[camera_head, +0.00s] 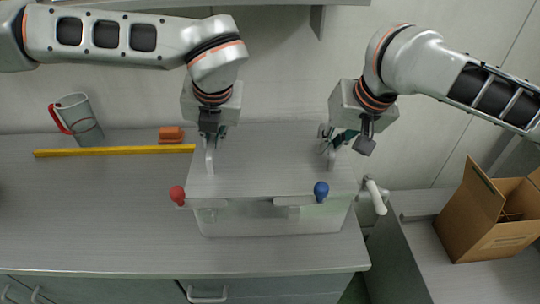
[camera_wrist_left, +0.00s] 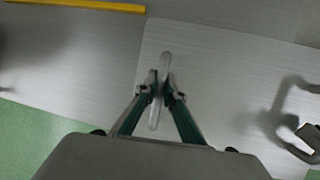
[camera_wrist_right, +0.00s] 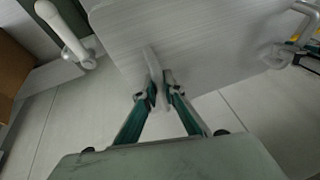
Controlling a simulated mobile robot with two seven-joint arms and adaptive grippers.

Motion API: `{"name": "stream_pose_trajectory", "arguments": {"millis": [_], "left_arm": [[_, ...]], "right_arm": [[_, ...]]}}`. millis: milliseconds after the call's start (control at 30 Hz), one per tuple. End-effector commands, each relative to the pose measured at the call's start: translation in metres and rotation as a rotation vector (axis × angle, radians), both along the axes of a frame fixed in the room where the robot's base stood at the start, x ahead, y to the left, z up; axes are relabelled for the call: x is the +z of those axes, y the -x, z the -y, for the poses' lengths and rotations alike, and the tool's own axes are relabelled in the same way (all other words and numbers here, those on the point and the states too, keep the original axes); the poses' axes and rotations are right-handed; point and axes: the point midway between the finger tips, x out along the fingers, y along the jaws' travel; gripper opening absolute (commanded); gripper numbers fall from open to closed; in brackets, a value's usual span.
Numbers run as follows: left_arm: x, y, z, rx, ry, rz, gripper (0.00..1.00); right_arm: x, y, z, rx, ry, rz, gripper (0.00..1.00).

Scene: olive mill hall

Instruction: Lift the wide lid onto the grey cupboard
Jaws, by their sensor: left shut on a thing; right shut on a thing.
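The wide lid (camera_head: 270,172) is a grey, flat panel with two upright bar handles. It is level over a clear bin (camera_head: 270,222) on the counter; I cannot tell whether lid and bin touch. My left gripper (camera_head: 210,138) is shut on the left handle (camera_wrist_left: 154,112), seen between its fingers in the left wrist view. My right gripper (camera_head: 337,138) is shut on the right handle (camera_wrist_right: 151,62). A lower grey surface (camera_head: 415,205) at the right, with a cardboard box on it, may be the grey cupboard.
A grey mug (camera_head: 84,122), yellow bar (camera_head: 112,152) and orange block (camera_head: 171,134) are at the back left. The open cardboard box (camera_head: 490,220) stands right. A white cylinder (camera_head: 375,196) sits between.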

Motion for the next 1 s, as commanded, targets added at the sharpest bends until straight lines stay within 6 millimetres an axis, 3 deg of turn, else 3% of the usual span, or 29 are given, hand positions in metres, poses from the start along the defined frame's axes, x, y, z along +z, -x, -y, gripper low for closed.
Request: {"name": "stream_pose_trajectory", "arguments": {"millis": [333,1000], "left_arm": [[0.008,-0.001,0.000,0.001,0.000,0.004,0.00],[0.052,0.000,0.000,0.002,0.000,0.006,0.00]], "right_arm": [[0.008,-0.001,0.000,-0.001,0.000,0.004,0.00],[0.052,-0.001,0.001,-0.001,0.000,0.005,0.00]]}}
